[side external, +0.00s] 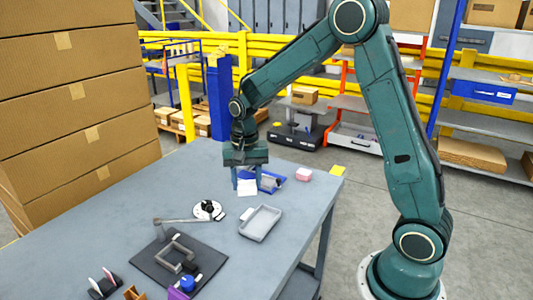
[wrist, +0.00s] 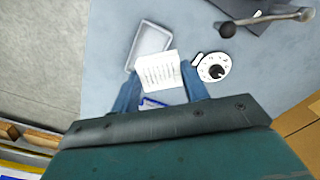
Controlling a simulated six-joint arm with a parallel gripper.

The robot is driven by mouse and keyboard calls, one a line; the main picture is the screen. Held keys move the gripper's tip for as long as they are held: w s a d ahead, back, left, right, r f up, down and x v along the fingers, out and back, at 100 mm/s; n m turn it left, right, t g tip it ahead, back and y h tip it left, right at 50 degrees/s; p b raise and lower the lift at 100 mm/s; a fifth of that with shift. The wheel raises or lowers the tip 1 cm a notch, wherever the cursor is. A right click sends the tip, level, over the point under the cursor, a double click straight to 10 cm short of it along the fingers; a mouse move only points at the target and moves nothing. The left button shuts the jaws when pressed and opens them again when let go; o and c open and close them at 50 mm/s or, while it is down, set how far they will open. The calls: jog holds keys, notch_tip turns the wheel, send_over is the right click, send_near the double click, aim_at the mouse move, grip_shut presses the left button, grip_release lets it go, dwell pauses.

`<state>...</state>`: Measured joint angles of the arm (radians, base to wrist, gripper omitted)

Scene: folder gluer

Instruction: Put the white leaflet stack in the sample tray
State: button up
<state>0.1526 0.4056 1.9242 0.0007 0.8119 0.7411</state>
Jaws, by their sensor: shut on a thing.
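The white leaflet stack (side external: 246,187) is between the fingers of my gripper (side external: 247,180), which is shut on it. In the wrist view, the stack (wrist: 158,70) shows lines of print between the two blue fingers (wrist: 160,86). A shallow grey tray (side external: 247,232), which looks like the sample tray, lies empty on the table, nearer the side camera than my gripper. In the wrist view, the tray (wrist: 137,57) is just beyond the stack, whose corner overlaps its near edge in the picture. The stack's height above the table is hard to judge.
A blue clipboard-like item (side external: 270,182) lies behind the stack, with a pink block (side external: 304,174) near it. A white disc with a black knob (side external: 208,210) stands left of the tray. A dark mat (side external: 215,258) holds a grey frame. Table is clear between.

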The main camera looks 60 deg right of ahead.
jog(key=s+d+r+m, duration=0.1)
jog(key=d+r+m, duration=0.3)
jog(key=r+m, duration=0.3)
jog(key=shift+s+d+r+m, duration=0.2)
jog(key=shift+d+m, duration=0.1)
jog(key=shift+m, duration=0.1)
jog(key=shift+f, duration=0.15)
send_near(261, 224)
jog(key=shift+d, duration=0.1)
jog(key=shift+f, duration=2.05)
jog(key=shift+f, duration=0.6)
jog(key=o, duration=1)
jog(key=shift+c, duration=0.2)
